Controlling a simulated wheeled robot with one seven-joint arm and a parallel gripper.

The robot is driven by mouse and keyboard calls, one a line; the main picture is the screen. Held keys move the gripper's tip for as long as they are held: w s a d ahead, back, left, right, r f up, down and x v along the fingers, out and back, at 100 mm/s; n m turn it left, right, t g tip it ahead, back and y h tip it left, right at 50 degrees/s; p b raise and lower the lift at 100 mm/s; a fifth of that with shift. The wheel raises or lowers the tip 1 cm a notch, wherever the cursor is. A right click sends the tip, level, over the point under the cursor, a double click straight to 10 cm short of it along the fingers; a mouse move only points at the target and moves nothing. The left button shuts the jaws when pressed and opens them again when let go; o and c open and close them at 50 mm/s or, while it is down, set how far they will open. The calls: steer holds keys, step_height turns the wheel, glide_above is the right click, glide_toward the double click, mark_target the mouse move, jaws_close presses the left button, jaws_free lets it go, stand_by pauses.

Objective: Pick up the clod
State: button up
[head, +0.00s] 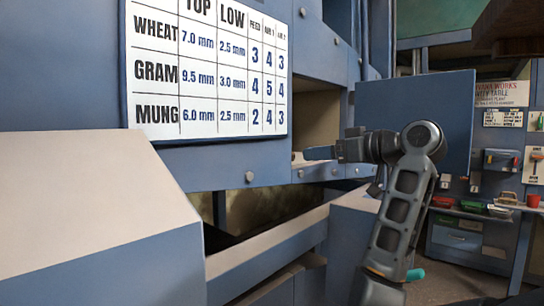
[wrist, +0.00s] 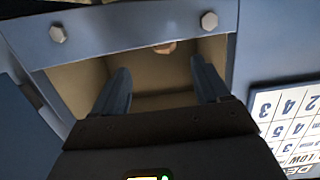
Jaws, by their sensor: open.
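A small brown lump, which looks like the clod (wrist: 165,47), shows in the wrist view at the far edge of a tan-lined opening. A blue bar of the frame hides part of it. My gripper (wrist: 160,78) is open and empty, with its two blue fingers reaching into the opening. The lump lies beyond the fingertips, between their lines, and apart from them. In the head view my gripper (head: 319,153) points left at the blue machine's opening (head: 315,120).
The blue frame (wrist: 130,28) with bolts borders the opening closely. A white settings chart (head: 207,70) hangs left of it. A sloped tan-topped housing (head: 85,180) fills the left front. At the right stands a bench with a red bowl (head: 443,202) and a green tray (head: 473,206).

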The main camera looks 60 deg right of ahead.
mark_target(293, 154)
steer(key=p+x, duration=0.1)
steer(key=x, duration=0.7)
steer(key=shift+w+a+r+p, duration=0.1)
steer(key=shift+w+a+p, duration=0.05)
steer(key=shift+w+p, duration=0.15)
steer(key=c, duration=1.2)
